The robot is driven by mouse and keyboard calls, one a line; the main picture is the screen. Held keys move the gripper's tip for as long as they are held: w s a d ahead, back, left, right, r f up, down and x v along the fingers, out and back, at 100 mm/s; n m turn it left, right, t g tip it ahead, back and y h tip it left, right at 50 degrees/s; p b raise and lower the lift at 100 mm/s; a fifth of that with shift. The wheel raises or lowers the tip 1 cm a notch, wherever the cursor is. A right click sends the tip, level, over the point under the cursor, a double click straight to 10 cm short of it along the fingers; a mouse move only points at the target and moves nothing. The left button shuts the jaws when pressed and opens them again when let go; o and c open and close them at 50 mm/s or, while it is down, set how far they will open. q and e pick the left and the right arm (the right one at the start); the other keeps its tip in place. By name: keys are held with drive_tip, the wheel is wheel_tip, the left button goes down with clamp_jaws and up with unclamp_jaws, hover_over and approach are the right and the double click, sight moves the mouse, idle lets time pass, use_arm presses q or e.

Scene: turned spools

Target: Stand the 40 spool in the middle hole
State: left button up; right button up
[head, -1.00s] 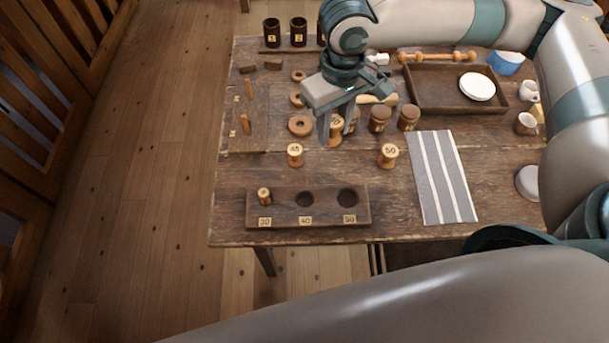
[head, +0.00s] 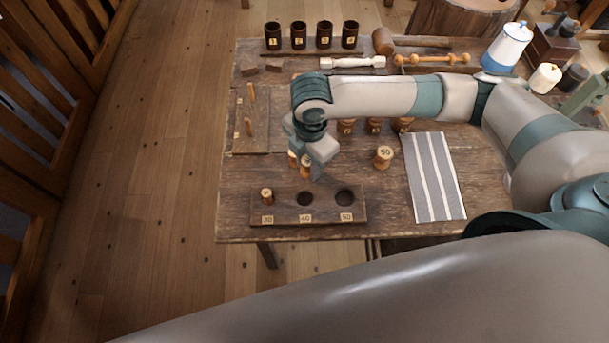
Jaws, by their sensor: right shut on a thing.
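A dark wooden board (head: 285,218) near the table's front edge has three places labelled 30, 40 and 50. A small spool (head: 266,195) stands in the 30 hole. The middle hole (head: 305,199) and the 50 hole (head: 346,198) are empty. My right gripper (head: 313,174) is shut on a light wooden spool (head: 306,168), held upright just behind and above the middle hole; its label is not readable. Another spool, the one marked 45 (head: 292,158), stands close to its left, partly hidden. A spool marked 50 (head: 384,157) stands to the right. My left gripper is not in view.
A striped grey cloth (head: 433,178) lies to the right. Several brown jars (head: 373,126) stand behind, partly covered by my right arm. Dark numbered cups (head: 298,36) line the back edge. The table left of the board is bare.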

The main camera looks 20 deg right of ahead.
drive_tip(key=shift+s+a+f+n+p, duration=0.35)
drive_tip(key=shift+f+n, duration=0.25)
drive_tip(key=shift+n, duration=0.6)
drive_tip(key=shift+s+a+f+n+p, duration=0.25)
drive_tip(key=shift+s+f+n, duration=0.25)
drive_tip(key=shift+n, duration=0.7)
drive_tip(key=shift+s+a+f+n+p, duration=0.3)
drive_tip(key=shift+f+n, duration=0.35)
drive_tip(key=shift+n, duration=0.55)
drive_tip(key=shift+f, duration=0.1)
drive_tip(key=shift+f+b, duration=2.9)
drive_tip(key=shift+b, duration=0.6)
drive_tip(key=shift+p, duration=0.85)
drive_tip(key=shift+f, duration=0.7)
